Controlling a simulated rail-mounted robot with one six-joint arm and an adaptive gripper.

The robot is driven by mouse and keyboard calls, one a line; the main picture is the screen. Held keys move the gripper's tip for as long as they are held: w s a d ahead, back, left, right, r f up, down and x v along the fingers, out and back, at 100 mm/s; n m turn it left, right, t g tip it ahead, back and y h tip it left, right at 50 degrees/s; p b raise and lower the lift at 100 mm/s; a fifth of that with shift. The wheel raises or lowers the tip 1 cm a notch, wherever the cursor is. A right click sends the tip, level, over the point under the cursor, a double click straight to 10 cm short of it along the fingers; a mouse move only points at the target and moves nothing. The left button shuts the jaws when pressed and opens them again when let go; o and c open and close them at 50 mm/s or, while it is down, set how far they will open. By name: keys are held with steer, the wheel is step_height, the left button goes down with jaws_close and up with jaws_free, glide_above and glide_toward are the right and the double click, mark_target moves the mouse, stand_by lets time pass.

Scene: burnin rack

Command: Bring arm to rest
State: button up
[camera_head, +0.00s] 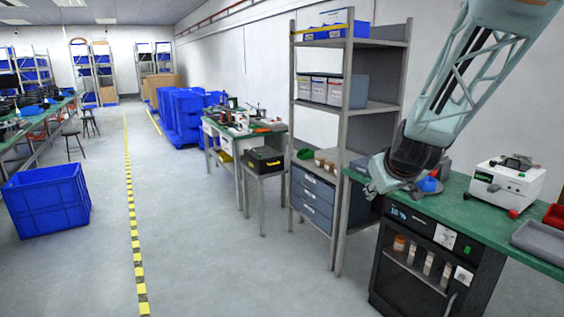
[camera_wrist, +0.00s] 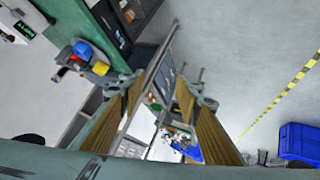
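My arm reaches in from the top right in the head view, with its dark wrist bent above the left end of the green workbench (camera_head: 468,213). My gripper (camera_head: 376,180) hangs at the bench's left end, in front of the grey shelf rack (camera_head: 346,90). In the wrist view the two fingers of my gripper (camera_wrist: 160,92) stand apart with nothing between them. The rack's frame and the floor show beyond the gap. Whether the gripper touches the bench edge cannot be told.
A white device (camera_head: 507,187), a grey tray (camera_head: 540,240) and a red bin (camera_head: 556,216) stand on the bench. A black cabinet (camera_head: 405,225) is below. A blue crate (camera_head: 46,200) sits on the floor at left. The aisle by the yellow-black floor line (camera_head: 133,215) is clear.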

steer(key=s+a+r+g+y, duration=0.1)
steer(key=s+a+r, duration=0.15)
steer(key=s, duration=0.55)
steer(key=s+a+r+g, duration=0.1)
steer(key=s+a+r, duration=0.15)
steer(key=s, duration=0.55)
steer(key=s+a+r+y, duration=0.15)
steer(key=s+a, duration=0.25)
steer(key=s, duration=0.4)
steer(key=s+m+g, duration=0.2)
steer(key=s+g, duration=0.1)
steer(key=s, duration=2.6)
steer(key=shift+s+a+m+h, duration=0.15)
steer(key=shift+m+h, duration=0.25)
steer(key=shift+h, duration=0.05)
